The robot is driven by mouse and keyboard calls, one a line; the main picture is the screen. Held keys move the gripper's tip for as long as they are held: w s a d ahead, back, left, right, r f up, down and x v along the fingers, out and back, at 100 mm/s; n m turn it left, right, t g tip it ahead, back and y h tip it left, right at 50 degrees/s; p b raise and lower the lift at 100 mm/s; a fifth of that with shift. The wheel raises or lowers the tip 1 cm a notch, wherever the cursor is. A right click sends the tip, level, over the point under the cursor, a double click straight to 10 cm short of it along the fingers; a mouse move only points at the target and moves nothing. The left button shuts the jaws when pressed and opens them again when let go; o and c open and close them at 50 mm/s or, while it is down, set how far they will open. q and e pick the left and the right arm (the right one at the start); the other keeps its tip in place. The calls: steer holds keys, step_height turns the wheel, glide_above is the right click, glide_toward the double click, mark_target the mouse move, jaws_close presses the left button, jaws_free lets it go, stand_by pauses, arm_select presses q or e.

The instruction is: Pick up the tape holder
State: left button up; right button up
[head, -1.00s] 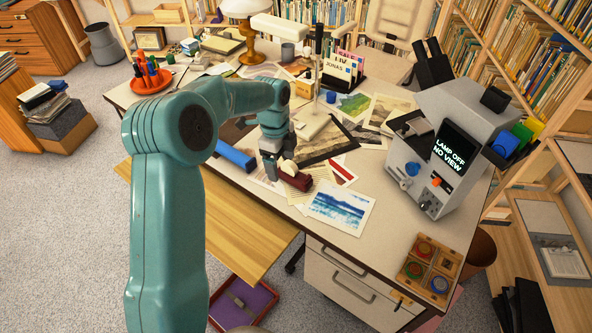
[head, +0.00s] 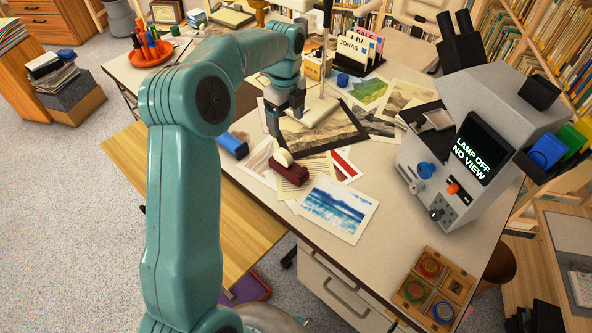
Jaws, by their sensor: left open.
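The tape holder (head: 288,173) is a small dark red block with a pale tape roll at its back end. It lies on prints near the front of the desk in the head view. My left gripper (head: 284,118) is open and empty, with its fingers pointing down. It is apart from the tape holder, showing just behind and above it in the picture, in front of a dark-framed landscape print (head: 322,128). I cannot tell its exact height over the desk. My right gripper is not in view.
A blue cylinder (head: 233,144) lies left of the tape holder, and a blue seascape print (head: 337,208) in front. A grey microscope-like device (head: 470,140) stands at the right. A tray of colored rings (head: 432,288) sits at the near right corner. Bare desk (head: 395,225) lies between.

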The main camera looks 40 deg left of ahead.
mark_target(288, 156)
arm_select(q)
steer(key=f, duration=1.2)
steer(key=shift+s+a, duration=0.2)
steer(key=shift+s, duration=0.05)
steer(key=f, duration=0.4)
steer(key=shift+w+d+f+p, duration=0.1)
steer(key=shift+w+f+p, duration=0.2)
steer(key=shift+f, duration=0.1)
steer(key=c, duration=1.5)
steer(key=shift+r, duration=0.1)
